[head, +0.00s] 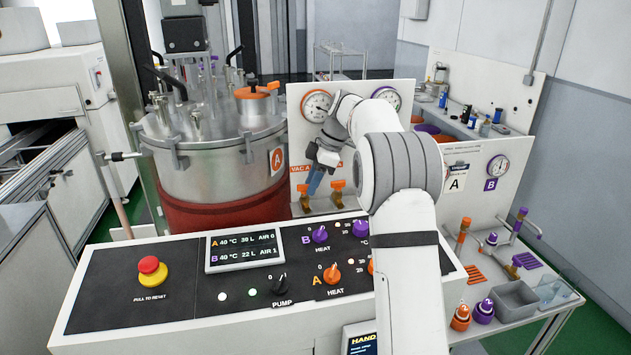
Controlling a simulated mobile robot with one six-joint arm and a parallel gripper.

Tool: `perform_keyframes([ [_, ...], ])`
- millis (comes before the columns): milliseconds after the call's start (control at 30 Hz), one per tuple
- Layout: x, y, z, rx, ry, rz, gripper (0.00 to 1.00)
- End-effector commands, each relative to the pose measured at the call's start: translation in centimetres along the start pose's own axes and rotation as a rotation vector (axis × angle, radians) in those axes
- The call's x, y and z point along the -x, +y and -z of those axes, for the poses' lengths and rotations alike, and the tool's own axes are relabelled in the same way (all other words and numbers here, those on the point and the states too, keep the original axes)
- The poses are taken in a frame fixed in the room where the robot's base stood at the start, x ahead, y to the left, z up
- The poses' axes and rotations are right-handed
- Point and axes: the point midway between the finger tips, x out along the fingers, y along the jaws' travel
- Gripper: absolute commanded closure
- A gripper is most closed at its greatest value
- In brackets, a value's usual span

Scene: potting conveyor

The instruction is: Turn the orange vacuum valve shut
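A white panel behind the control desk carries an orange "VAC A" label (299,168). Below it stands a brass valve with an upright orange handle (304,192), which I take as the orange vacuum valve. A second similar valve with an orange handle (337,190) stands to its right. My gripper (314,188) hangs tilted in front of the panel, its blue fingers pointing down between the two valves, close to the left handle. Whether the fingers touch it cannot be told. The fingers overlap in this view, so their opening is hidden.
A steel vessel (205,170) marked A stands left of the panel. The control desk (110,240) with a red stop button (149,265) and knobs lies in front. Round gauges (317,105) sit above the valves. A side bench (520,335) with orange and purple parts is at right.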

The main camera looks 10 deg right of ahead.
Motion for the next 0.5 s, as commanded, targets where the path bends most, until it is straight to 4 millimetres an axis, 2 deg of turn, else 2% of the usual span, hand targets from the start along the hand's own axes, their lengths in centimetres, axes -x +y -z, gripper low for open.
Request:
perform_keyframes([
  [167, 0.7, 0.1, 0.0, 0.000, 0.000, -0.002, 0.68],
  [333, 3.4, 0.1, -0.2, 0.000, 0.000, -0.004, 0.68],
  [500, 4.6, 0.1, -4.5, -0.005, 0.000, -0.003, 0.68],
])
